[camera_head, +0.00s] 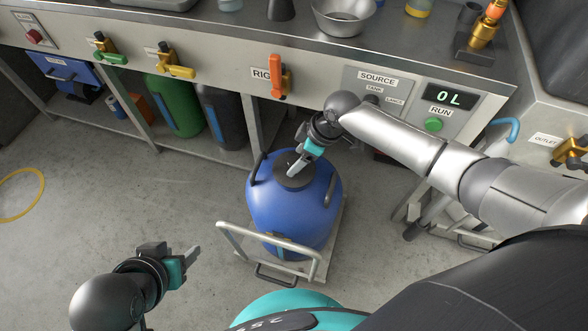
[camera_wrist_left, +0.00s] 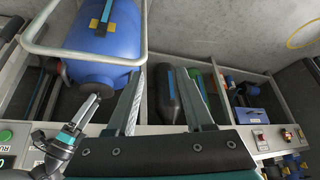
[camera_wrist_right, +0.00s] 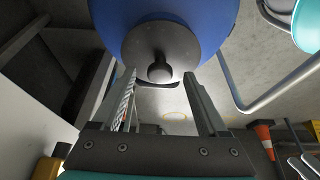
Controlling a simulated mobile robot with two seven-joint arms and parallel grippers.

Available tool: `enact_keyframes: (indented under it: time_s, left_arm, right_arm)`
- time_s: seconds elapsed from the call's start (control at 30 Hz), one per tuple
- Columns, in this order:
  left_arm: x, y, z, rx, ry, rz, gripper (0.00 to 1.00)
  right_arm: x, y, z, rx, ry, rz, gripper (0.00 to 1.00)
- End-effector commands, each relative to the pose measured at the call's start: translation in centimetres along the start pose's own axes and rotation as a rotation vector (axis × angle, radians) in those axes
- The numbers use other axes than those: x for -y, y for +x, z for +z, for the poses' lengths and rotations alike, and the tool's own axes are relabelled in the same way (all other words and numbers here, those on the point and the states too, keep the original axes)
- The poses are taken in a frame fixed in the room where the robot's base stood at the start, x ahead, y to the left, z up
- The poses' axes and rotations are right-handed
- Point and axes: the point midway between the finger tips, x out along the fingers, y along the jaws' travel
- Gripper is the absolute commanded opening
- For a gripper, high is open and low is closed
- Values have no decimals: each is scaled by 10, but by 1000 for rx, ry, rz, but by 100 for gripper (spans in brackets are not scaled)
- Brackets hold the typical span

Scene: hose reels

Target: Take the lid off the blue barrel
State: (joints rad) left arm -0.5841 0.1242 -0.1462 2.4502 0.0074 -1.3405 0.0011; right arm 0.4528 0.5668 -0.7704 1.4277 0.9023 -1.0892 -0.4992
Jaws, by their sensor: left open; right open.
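The blue barrel (camera_head: 293,212) stands upright on a small metal trolley in the middle of the head view. Its dark grey round lid (camera_head: 293,176) is on top. In the right wrist view the lid (camera_wrist_right: 182,45) has a small knob (camera_wrist_right: 159,71) at its centre. My right gripper (camera_head: 297,172) is at the lid, and its open fingers point towards the knob from either side without visibly closing on it. My left gripper (camera_head: 194,268) is open and empty, low at the left, apart from the barrel. The left wrist view also shows the barrel (camera_wrist_left: 105,35).
The trolley's pale handle (camera_head: 262,240) stands in front of the barrel. A steel bench with a control panel (camera_head: 420,98) runs behind it. A green barrel (camera_head: 173,103) and a dark container (camera_head: 226,117) stand under the bench.

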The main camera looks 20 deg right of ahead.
Motion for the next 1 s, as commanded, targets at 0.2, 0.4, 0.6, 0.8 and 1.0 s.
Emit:
enact_keyframes:
  time_s: [0.2, 0.4, 0.6, 0.8, 1.0]
  left_arm:
    - [-11, 12, -11, -104, 7, 30, 52]
    - [-16, 14, -16, -147, 8, 41, 52]
    - [-16, 14, -17, -148, 9, 41, 52]
    - [-16, 14, -17, -148, 9, 41, 52]
    - [-16, 14, -17, -147, 9, 42, 52]
  right_arm:
    - [0, 11, 0, 0, -1, 0, 76]
    - [0, 14, 0, 0, -1, 0, 76]
    - [0, 13, 0, 0, -1, 0, 76]
    - [0, 13, 0, 0, -1, 0, 56]
    - [0, 13, 0, 0, -1, 0, 34]
